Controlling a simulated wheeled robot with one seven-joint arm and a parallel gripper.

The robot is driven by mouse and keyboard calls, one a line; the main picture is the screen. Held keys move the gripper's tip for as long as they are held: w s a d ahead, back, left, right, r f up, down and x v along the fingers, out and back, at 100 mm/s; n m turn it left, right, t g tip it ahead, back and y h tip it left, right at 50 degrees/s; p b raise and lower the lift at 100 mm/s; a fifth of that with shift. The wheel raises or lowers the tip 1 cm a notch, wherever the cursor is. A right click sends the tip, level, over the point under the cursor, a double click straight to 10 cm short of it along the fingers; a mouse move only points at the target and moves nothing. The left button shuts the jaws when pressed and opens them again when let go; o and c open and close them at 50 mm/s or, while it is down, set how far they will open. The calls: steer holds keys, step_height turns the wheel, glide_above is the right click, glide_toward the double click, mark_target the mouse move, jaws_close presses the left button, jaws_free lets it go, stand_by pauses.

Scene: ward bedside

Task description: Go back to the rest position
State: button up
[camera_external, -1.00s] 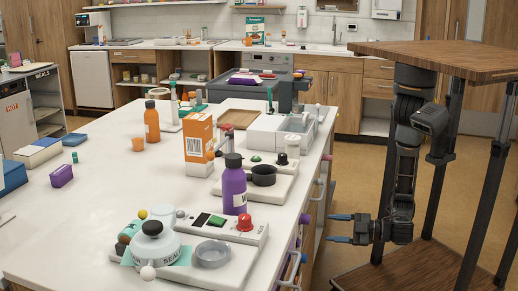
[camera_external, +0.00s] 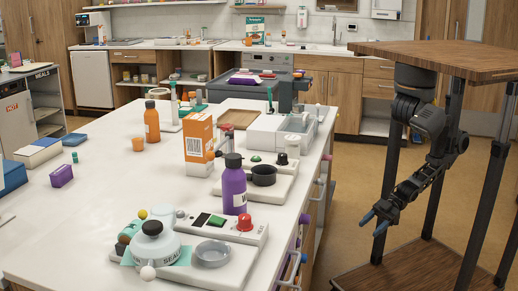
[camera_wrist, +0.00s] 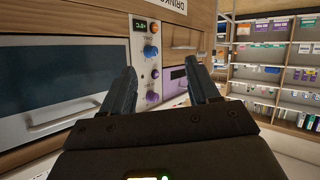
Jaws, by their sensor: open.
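My gripper (camera_external: 374,224) hangs low at the right of the external view, below the brown wooden top that my arm hangs from.
The white counter (camera_external: 100,205) holds a purple bottle (camera_external: 233,186), an orange carton (camera_external: 199,143) and a device with a red knob (camera_external: 245,223). Drawer handles stick out along its right side. Open floor (camera_external: 345,200) lies between counter and arm. Stocked shelves (camera_wrist: 275,60) stand at right in the wrist view.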

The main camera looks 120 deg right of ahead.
steer(key=s+d+r+m+t+h, duration=0.1)
steer(key=s+d+r+m, duration=0.2)
steer(key=s+r, duration=0.25)
step_height(320, 180, up, 18)
steer(key=p, duration=1.7)
steer(key=shift+w+p, duration=0.3)
steer(key=shift+w, duration=0.15)
stand_by(0.9)
